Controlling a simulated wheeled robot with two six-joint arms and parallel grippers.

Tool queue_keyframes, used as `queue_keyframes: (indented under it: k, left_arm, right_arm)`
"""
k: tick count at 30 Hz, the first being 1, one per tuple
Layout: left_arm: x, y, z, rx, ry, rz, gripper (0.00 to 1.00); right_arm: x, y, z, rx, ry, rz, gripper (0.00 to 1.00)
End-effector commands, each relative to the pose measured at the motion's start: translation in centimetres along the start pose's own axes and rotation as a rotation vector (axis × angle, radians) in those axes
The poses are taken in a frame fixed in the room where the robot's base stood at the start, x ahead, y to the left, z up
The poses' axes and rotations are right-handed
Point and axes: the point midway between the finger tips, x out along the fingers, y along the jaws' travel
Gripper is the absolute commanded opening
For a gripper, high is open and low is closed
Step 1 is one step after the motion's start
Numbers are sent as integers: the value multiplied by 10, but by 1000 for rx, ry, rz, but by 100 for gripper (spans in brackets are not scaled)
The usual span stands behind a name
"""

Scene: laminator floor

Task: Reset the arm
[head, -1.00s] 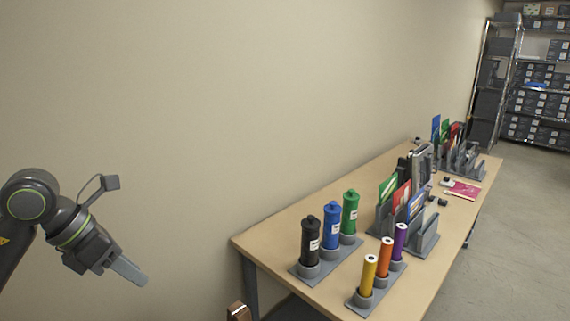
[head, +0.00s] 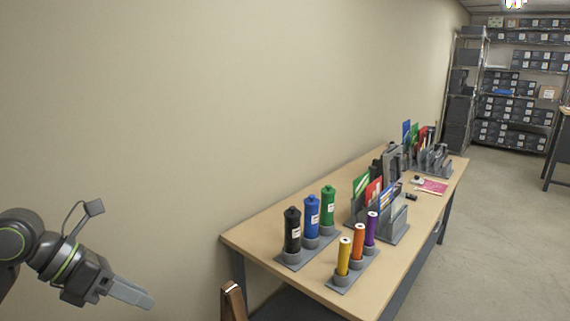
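My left gripper (head: 131,292) is at the lower left of the head view, in front of the bare wall and well left of the table. It points right and slightly down. Its fingers lie close together and seem to overlap from this angle, so I cannot tell whether they are fully shut; I see nothing held in them. My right gripper is out of view.
A long wooden table (head: 262,239) runs along the wall (head: 150,110). It bears black, blue and green bottles (head: 312,216), yellow, orange and purple tubes (head: 358,242), and racks of coloured folders (head: 373,194). Shelves with boxes (head: 515,105) stand at the back. Floor (head: 490,230) right of the table is clear.

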Motion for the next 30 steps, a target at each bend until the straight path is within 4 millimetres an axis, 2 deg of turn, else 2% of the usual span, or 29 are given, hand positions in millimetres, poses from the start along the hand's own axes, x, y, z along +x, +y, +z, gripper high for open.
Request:
queue_keyframes:
  k: [5, 10, 13, 17, 20, 23, 26, 30]
  left_arm:
    - [17, -25, 8, -23, -123, -150, 30]
    - [26, -56, 23, -90, -315, -352, 30]
    - [24, -74, 34, -174, -473, -498, 30]
    - [10, -85, 48, -321, -685, -665, 30]
    - [-5, -82, 54, -460, -851, -772, 30]
    - [-19, -68, 55, -623, -1015, -856, 30]
    - [-31, -47, 49, -807, -1175, -916, 30]
    - [-40, -7, 27, -1097, -1388, -953, 30]
  right_arm:
    - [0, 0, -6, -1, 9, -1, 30]
    - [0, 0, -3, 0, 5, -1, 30]
    - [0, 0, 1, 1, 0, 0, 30]
    - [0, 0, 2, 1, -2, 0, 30]
    - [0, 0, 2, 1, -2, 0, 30]
    - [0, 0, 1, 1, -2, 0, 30]
    - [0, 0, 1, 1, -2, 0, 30]
    - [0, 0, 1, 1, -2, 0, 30]
